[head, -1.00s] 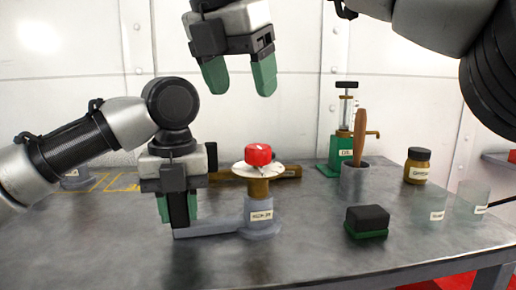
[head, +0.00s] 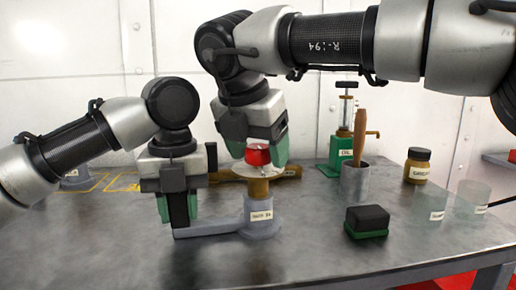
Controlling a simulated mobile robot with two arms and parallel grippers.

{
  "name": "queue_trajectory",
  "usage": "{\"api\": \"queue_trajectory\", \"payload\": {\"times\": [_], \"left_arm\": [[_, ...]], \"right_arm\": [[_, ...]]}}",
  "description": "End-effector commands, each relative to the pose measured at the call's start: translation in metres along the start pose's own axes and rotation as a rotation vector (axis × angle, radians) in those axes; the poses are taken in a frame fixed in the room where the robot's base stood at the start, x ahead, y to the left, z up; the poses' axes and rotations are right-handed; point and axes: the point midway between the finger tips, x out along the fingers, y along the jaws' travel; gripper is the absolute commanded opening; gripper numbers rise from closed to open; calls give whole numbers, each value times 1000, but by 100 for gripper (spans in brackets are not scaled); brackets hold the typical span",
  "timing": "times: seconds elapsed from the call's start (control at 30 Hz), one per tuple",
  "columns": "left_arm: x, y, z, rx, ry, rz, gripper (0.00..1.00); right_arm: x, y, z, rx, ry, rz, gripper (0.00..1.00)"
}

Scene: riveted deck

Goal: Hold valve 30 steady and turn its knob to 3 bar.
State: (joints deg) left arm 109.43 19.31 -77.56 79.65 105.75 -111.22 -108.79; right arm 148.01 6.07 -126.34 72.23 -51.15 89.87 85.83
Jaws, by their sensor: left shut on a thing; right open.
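The valve (head: 262,224) stands upright on the metal table, with a grey base, a brass neck and a white dial disc (head: 243,172). Its small label is too blurred to read surely. A red knob (head: 257,157) sits on top. My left gripper (head: 178,208) is shut on the black upright grip (head: 179,211) at the end of the valve's grey side arm (head: 208,231). My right gripper (head: 258,151) is open, pointing down, with its green fingers on either side of the knob. I cannot tell whether they touch it. The dial marks and pointer are not readable.
Behind right stand a green oil pump (head: 341,150), a grey cup (head: 355,183) with a brown handle, and a brown jar (head: 417,166). A black and green block (head: 367,221) lies right of the valve. Clear containers (head: 472,195) stand far right. The table's front is clear.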

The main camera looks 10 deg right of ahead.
Motion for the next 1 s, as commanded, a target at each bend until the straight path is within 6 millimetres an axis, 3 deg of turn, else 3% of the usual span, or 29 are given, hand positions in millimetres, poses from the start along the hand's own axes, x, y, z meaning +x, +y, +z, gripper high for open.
{"api": "queue_trajectory", "payload": {"times": [0.07,0.4,0.67,1.0], "left_arm": [[0,0,0,-1,0,0,0],[0,0,0,0,0,0,0],[0,0,0,0,0,0,0],[0,0,0,0,0,0,0]], "right_arm": [[0,0,0,0,0,0,70],[0,0,0,0,0,-1,20],[0,0,0,-27,2,10,20],[1,0,0,-219,7,89,20]]}}
